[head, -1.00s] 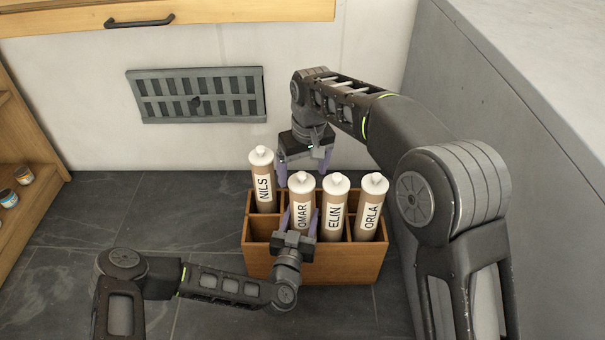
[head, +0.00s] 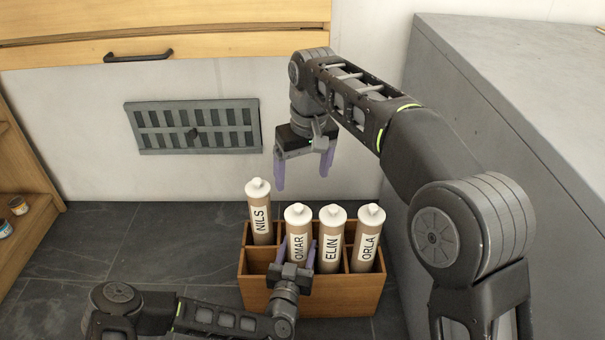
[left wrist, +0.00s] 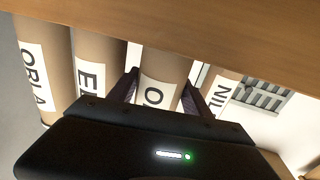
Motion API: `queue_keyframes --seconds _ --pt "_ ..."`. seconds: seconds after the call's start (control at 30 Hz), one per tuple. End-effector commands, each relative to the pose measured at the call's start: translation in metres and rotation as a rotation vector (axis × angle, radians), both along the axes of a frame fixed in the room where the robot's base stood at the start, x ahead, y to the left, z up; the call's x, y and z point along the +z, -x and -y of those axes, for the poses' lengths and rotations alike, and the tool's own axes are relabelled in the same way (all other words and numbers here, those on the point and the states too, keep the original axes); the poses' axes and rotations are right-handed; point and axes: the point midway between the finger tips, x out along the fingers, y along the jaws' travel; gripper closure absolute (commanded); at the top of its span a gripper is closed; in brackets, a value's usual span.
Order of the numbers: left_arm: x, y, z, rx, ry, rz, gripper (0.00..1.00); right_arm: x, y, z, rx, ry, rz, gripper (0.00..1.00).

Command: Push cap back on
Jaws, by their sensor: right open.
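Several brown cartridges with white tops stand in a wooden crate (head: 311,303). They are labelled NILS (head: 260,216), OMAR (head: 299,224), ELIN (head: 331,235) and ORLA (head: 367,240). My left gripper (head: 298,250) has its fingers on both sides of the OMAR cartridge and appears shut on it. The left wrist view shows the OMAR cartridge (left wrist: 161,80) between those fingers. My right gripper (head: 303,180) is open and empty, pointing down above and behind the crate. Each cartridge has a white top; whether any cap sits loose is too small to tell.
A grey block (head: 520,130) stands close on the right of the crate. A wall vent (head: 195,126) and a wooden drawer front with a dark handle (head: 138,57) are behind. A wooden shelf (head: 30,235) is at the left. The tiled floor (head: 110,250) left of the crate is clear.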

Motion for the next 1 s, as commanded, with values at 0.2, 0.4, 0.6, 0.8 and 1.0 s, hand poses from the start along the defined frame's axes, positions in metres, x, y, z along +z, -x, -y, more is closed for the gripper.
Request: queue_keyframes --seconds 0.2,0.4,0.6,0.8,1.0 --pt "0.0 0.0 0.0 0.0 0.0 0.0 0.24 0.0 0.0 0.0 0.0 0.0 0.0 0.17" --pt "0.0 0.0 0.0 0.0 0.0 0.0 0.2 0.0 0.0 0.0 0.0 0.0 0.0 0.17" --pt "0.0 0.002 0.0 0.0 0.0 -0.001 0.2 0.001 0.0 0.0 0.0 0.0 0.0 0.17" --pt "0.003 0.019 -0.004 -0.001 0.0 -0.002 0.2 0.011 0.0 0.0 0.0 0.0 0.0 0.17" --pt "0.002 0.051 -0.013 0.004 0.005 -0.007 0.2 0.026 0.0 0.0 0.0 0.0 0.0 0.17"
